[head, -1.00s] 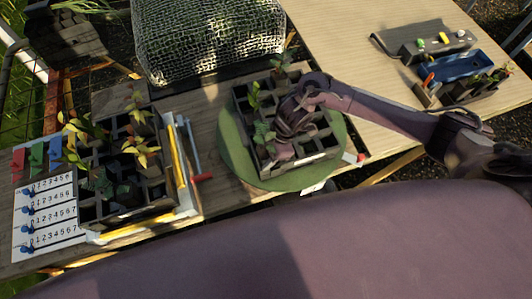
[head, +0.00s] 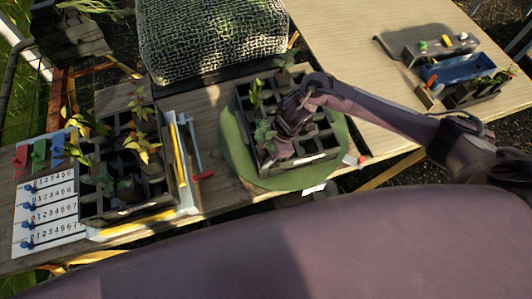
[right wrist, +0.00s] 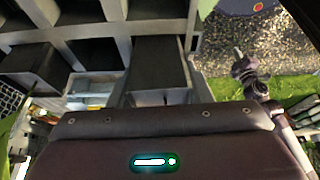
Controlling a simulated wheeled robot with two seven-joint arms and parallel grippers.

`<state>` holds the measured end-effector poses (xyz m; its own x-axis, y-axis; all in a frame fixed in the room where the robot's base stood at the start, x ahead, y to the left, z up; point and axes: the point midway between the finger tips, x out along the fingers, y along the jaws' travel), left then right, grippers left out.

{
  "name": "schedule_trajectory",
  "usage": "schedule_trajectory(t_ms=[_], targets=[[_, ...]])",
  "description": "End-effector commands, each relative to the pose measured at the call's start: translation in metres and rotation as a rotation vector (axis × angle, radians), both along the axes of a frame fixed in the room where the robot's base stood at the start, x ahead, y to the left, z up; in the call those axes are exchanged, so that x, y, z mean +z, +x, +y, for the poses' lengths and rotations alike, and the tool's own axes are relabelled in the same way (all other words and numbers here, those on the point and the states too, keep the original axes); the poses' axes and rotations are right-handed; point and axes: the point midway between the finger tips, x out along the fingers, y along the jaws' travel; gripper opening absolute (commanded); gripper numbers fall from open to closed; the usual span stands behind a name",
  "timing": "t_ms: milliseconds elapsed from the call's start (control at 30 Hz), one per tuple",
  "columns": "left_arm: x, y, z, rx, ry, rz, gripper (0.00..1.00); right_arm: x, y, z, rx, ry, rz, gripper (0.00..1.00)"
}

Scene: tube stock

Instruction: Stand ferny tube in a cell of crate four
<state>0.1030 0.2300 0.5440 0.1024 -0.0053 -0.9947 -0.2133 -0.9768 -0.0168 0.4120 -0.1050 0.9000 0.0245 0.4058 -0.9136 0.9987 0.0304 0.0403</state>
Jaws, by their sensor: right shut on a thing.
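A dark crate with square cells (head: 318,157) sits on a round green disc (head: 232,150) at the middle of the table. Leafy plants stand in it, one at its left (head: 256,92), one at its back (head: 284,68) and one near its front left (head: 265,134). My right gripper (head: 292,128) is down over this crate, shut on a dark square tube (right wrist: 160,65) in the right wrist view. The gripper hides part of the cells. I cannot tell which plant is ferny, how deep the held tube sits, or which crate is four. My left gripper is not in view.
Another crate with several plants (head: 150,205) stands at the left, beside a white number card (head: 45,215) and coloured tags (head: 38,153). A mesh-covered box (head: 212,40) is behind. A blue tray (head: 448,70) lies at the right. The pale tabletop (head: 345,40) has free room.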

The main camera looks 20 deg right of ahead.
Motion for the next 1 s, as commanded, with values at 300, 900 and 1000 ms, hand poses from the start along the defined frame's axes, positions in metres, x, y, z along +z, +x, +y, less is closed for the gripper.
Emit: schedule_trajectory(t_ms=[300, 900, 1000], targets=[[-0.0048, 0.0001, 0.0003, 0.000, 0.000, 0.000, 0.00, -0.0257, -0.0177, -0.0110, 0.009, -0.041, 0.040, 0.53], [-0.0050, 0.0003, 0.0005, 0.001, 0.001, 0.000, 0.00, -0.0261, -0.0179, -0.0118, 0.006, -0.043, 0.042, 0.70], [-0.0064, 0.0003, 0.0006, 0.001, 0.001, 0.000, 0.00, -0.0224, -0.0170, -0.0131, 0.005, -0.041, 0.039, 0.70]])
